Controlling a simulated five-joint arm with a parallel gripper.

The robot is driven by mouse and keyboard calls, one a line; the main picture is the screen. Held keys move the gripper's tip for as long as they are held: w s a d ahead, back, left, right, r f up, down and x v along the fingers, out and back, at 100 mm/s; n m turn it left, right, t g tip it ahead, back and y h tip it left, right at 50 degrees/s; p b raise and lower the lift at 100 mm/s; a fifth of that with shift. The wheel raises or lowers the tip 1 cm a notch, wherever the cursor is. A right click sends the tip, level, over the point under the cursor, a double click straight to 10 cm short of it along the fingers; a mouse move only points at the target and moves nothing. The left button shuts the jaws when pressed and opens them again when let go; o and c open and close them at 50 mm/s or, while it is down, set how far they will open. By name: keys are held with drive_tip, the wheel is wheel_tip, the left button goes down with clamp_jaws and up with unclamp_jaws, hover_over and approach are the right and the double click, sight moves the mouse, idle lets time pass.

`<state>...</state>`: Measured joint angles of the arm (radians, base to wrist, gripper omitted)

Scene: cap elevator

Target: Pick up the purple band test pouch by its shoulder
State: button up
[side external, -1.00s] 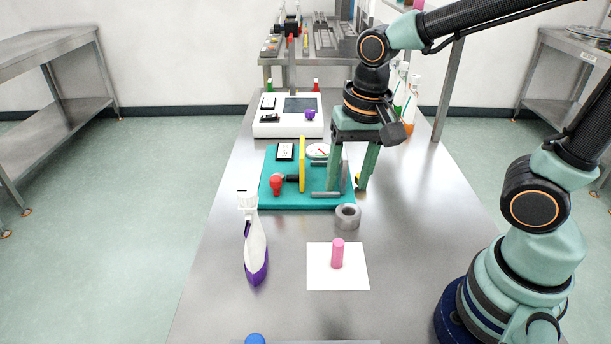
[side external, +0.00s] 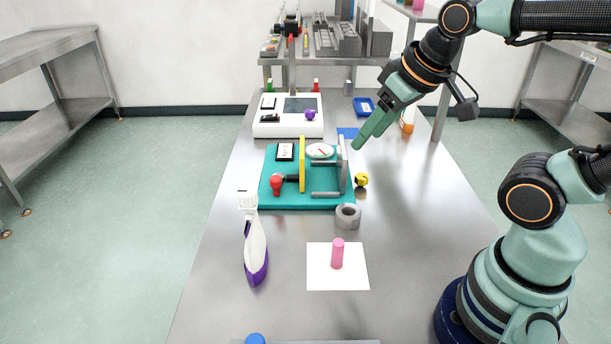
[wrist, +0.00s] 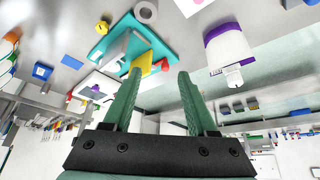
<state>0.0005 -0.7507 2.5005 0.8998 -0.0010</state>
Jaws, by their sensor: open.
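The purple band test pouch (side external: 256,245), white with a purple band at its lower end and a narrow white neck and cap, is at the table's left side. In the wrist view the pouch (wrist: 229,48) is to the upper right of my fingers. My gripper (side external: 362,141) is well up and to the right of the pouch, above the table's right side, tilted with its fingers toward the lower left. In the wrist view my gripper (wrist: 160,74) is open, with nothing between its fingers.
A teal fixture (side external: 276,195) with a yellow plate and grey bars stands behind the pouch. A grey ring (side external: 348,217) and a pink cylinder (side external: 337,254) on a white sheet (side external: 318,280) are to its right. A white device (side external: 268,129) stands further back.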

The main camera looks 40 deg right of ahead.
idle(0.3)
drive_tip(key=shift+o, duration=0.7)
